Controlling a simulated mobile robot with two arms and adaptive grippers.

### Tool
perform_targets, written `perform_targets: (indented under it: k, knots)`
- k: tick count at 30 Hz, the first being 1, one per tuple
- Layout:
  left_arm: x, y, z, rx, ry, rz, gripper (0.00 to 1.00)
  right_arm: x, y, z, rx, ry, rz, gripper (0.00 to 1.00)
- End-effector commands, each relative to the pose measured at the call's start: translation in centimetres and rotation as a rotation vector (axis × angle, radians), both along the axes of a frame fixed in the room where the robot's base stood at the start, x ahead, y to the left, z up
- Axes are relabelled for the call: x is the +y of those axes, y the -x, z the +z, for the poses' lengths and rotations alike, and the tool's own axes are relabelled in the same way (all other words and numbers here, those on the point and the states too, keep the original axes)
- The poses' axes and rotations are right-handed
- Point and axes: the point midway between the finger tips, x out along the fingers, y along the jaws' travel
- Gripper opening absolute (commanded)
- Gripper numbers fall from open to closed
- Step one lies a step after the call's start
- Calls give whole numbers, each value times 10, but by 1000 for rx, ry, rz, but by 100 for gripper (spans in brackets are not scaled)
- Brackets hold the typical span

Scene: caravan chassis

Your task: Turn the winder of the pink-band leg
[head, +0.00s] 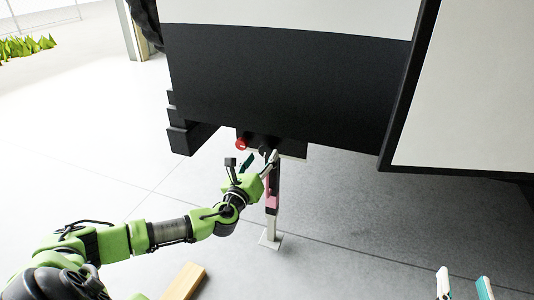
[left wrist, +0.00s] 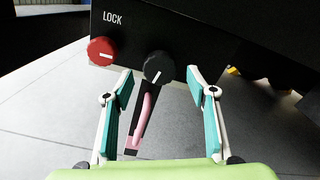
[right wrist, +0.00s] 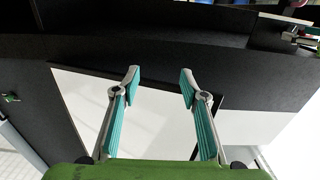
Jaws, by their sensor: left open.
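The pink-band leg (head: 271,195) stands below the caravan's dark end on a square foot plate; its pink part also shows in the left wrist view (left wrist: 143,122). A black knob with a white mark (left wrist: 157,67) sits on the dark panel just above the leg, seemingly its winder. My left gripper (head: 257,161) is open in front of that knob. In the left wrist view the knob shows between and beyond the spread fingertips (left wrist: 160,76); contact cannot be told. My right gripper (head: 464,279) is open and empty at the lower right; it also shows in the right wrist view (right wrist: 160,76).
A red knob (left wrist: 101,51) marked LOCK sits left of the black knob; it also shows in the head view (head: 241,144). The caravan body (head: 285,85) overhangs the leg. A wooden block (head: 184,281) lies on the floor at the front. Much grey floor is clear.

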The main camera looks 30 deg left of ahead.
Motion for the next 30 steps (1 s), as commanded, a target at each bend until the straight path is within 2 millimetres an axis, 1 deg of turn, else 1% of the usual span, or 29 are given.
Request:
perform_targets:
  k: [1, 3, 6, 10, 15, 23, 24, 26, 27, 28, 30]
  knots:
    - [2, -10, -1, -4, 0, 3, 52, 2, -1, 8, -47, -12, 3, 40]
    - [5, -20, -1, -4, 0, 2, 52, 3, 0, 22, -108, -29, 7, 40]
    - [8, -32, -2, -1, 2, 1, 52, 5, 1, 38, -183, -49, 12, 40]
    - [11, -43, -1, -1, 1, 1, 52, 6, 4, 54, -253, -67, 15, 40]
    - [12, -49, -1, 0, 1, 2, 52, 7, 7, 64, -295, -78, 17, 40]
    - [12, -50, 0, 1, 1, 1, 52, 7, 7, 65, -299, -79, 18, 40]
    - [12, -50, 0, 1, 1, 1, 42, 7, 7, 65, -299, -79, 17, 40]
    - [12, -50, 0, 1, 1, 1, 26, 7, 7, 65, -298, -79, 17, 40]
    - [12, -50, 0, 0, 1, 1, 16, 7, 7, 65, -298, -79, 17, 40]
    - [12, -50, 0, 0, 1, 1, 13, 7, 7, 65, -298, -79, 17, 40]
    - [12, -50, 0, 0, 1, 1, 13, 7, 7, 65, -298, -79, 17, 40]
